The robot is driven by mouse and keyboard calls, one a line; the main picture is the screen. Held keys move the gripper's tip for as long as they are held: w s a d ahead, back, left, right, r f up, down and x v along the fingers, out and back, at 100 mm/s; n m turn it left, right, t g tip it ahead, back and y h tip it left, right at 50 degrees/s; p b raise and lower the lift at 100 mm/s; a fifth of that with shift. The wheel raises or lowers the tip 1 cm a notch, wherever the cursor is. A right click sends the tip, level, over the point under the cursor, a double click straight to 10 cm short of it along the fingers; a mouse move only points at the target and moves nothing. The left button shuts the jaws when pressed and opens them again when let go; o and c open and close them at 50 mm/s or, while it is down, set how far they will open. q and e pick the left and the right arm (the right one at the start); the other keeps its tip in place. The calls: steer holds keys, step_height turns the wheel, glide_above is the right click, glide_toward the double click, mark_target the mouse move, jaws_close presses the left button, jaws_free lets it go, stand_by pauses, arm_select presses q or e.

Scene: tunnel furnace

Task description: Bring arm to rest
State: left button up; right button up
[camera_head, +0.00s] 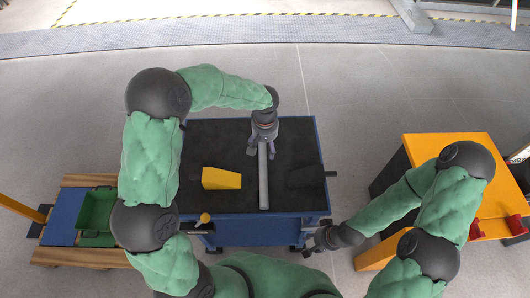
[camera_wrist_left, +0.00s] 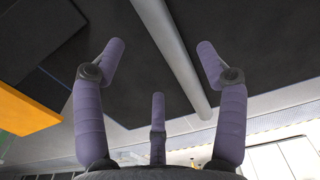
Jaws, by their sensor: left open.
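My left gripper (camera_head: 262,147) hangs over the far part of the blue cart (camera_head: 250,229), at the upper end of a grey rod (camera_head: 264,184). In the left wrist view my left gripper (camera_wrist_left: 160,62) has its purple fingers spread wide and nothing held. The rod (camera_wrist_left: 172,45) passes beyond and between the fingers there; whether any finger touches it I cannot tell. My right gripper (camera_head: 313,248) is low beside the cart's near right corner; its fingers are too small to read.
A yellow block (camera_head: 221,179) lies on the dark cart top, left of the rod. A green bin (camera_head: 97,210) stands on a wooden pallet at left. An orange table (camera_head: 450,147) stands at right. Floor behind the cart is clear.

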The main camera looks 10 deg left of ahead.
arm_select(q)
step_height(320, 180, up, 6)
stand_by(0.4)
